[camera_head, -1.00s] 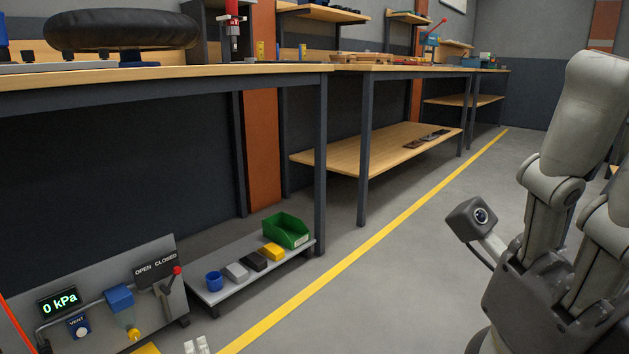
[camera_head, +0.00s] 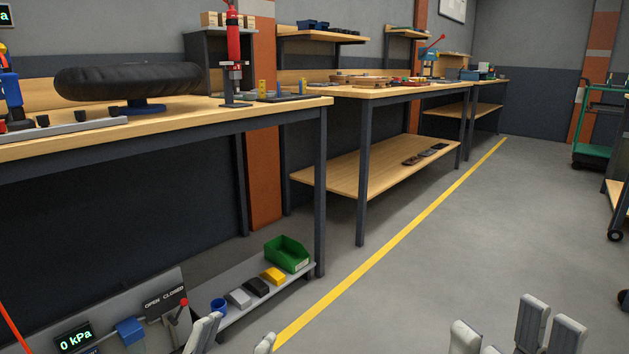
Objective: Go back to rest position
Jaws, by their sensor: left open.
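My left gripper (camera_head: 236,340) shows at the bottom edge, left of centre. Its two light grey fingertips stand apart with nothing between them, so it is open. It is in front of the low grey shelf's near end, and its body is below the frame. My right gripper (camera_head: 507,337) shows at the bottom right as light grey finger parts over bare floor. They are spread with a clear gap and hold nothing visible. Its lower parts are cut off.
Workbenches (camera_head: 280,112) line the left. A green cart (camera_head: 597,125) stands far right. The floor between is clear.

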